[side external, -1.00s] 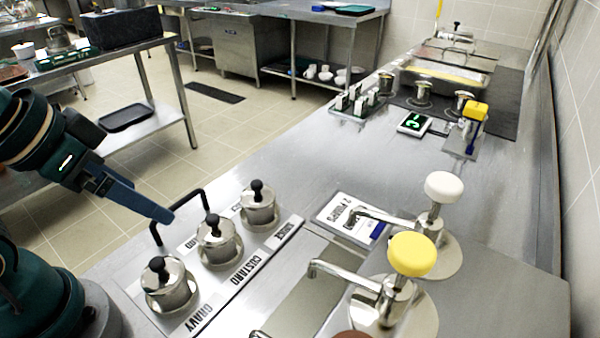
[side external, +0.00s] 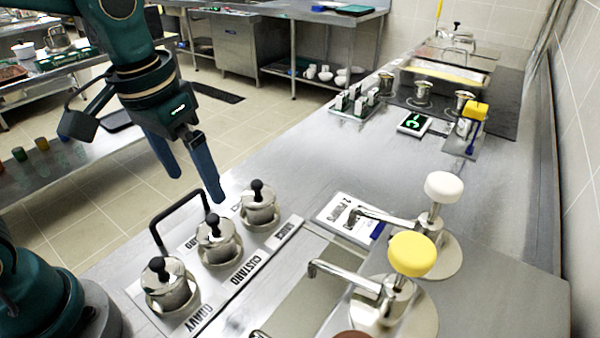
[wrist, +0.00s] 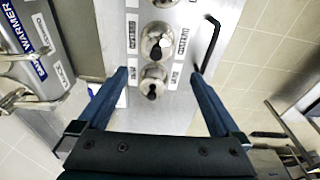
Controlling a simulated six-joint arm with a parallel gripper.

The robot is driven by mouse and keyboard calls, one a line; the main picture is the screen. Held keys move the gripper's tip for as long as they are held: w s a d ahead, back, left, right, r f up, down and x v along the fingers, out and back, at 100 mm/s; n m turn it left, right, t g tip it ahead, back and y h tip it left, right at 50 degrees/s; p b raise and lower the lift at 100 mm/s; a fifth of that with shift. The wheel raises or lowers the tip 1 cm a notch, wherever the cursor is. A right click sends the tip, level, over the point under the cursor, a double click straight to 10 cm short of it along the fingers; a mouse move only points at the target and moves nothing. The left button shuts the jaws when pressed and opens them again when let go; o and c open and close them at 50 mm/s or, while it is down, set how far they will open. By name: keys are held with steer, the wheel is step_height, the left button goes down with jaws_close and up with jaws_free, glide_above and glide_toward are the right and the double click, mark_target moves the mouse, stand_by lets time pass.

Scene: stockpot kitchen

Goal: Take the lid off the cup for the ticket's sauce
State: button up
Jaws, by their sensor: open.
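Three metal cups with black-knobbed lids stand in a row in a labelled plate (side external: 205,285). The near lidded cup (side external: 168,285) is by the GRAVY label, the middle one (side external: 218,242) by CUSTARD. The far one (side external: 260,206) has a label too small to read surely. All three lids are on. My gripper (side external: 198,188) is open and empty, pointing down above and behind the row. In the wrist view, one lidded cup (wrist: 153,80) shows between my fingers, apparently the far one. Another (wrist: 158,42) is just beyond it. No ticket naming a sauce is readable.
A black bar handle (side external: 178,215) rises beside the cups. A yellow-topped pump (side external: 412,254) and a white-topped pump (side external: 442,187) stand to the right, near a "2 PUMPS" card (side external: 350,218). A small green-lit display (side external: 414,123) lies farther back.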

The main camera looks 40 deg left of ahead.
mark_target(211, 217)
steer(key=f, duration=0.1)
steer(key=f+g, duration=0.1)
steer(key=w+f, duration=0.1)
steer(key=shift+w+d+f+g, duration=0.1)
steer(key=shift+d+f+g, duration=0.05)
steer(key=shift+d+g, duration=0.2)
steer(key=shift+f, duration=2.75)
steer(key=c, duration=1.5)
